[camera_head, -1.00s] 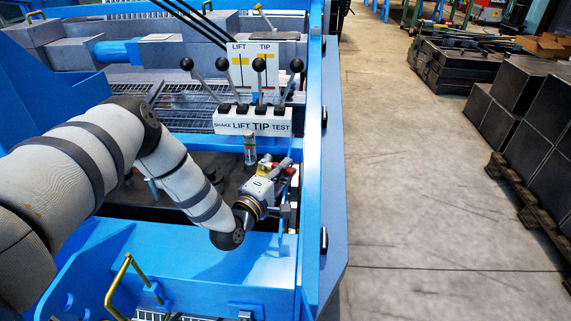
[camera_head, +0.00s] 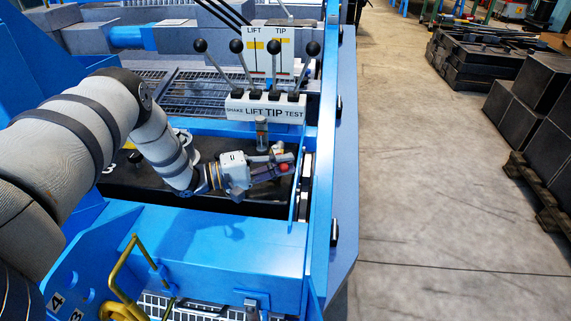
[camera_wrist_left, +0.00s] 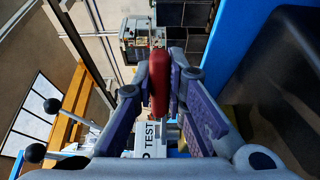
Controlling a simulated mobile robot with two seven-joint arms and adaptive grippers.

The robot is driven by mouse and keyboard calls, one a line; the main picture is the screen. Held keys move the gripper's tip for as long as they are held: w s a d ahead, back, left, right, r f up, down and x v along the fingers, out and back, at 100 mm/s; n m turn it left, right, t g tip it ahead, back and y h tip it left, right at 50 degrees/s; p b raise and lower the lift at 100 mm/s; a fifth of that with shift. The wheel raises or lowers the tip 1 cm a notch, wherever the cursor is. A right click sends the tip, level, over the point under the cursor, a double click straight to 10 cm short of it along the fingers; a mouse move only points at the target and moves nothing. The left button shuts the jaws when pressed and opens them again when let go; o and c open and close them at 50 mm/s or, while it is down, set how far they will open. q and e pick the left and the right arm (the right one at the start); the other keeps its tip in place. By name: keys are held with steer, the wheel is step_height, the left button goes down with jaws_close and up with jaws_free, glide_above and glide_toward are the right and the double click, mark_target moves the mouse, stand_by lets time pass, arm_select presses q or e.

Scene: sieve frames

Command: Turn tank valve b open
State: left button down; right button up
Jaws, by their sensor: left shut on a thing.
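My left gripper (camera_head: 280,166) is low at the right end of the black tank (camera_head: 250,207), just left of the blue side rail. Its fingers are shut on a red handle, seen as a small red spot (camera_head: 284,167) in the head view. In the left wrist view the red handle (camera_wrist_left: 158,84) stands between the two finger pads of the gripper (camera_wrist_left: 160,70). The handle looks like a valve lever. No letter is readable on it, and the valve body is hidden behind the fingers. My right gripper is not in view.
A lever block (camera_head: 265,108) marked LIFT, TIP and TEST, with black-knobbed levers, stands just above the gripper. The blue side rail (camera_head: 325,170) is close on the right. A yellow handle (camera_head: 122,270) is at the lower left.

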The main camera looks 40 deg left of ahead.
arm_select(q)
steer(key=shift+s+h, duration=0.1)
steer(key=shift+h, duration=0.2)
steer(key=c, duration=1.6)
jaws_free()
steer(key=shift+a, duration=0.1)
steer(key=v, duration=1.2)
steer(key=shift+r, duration=0.2)
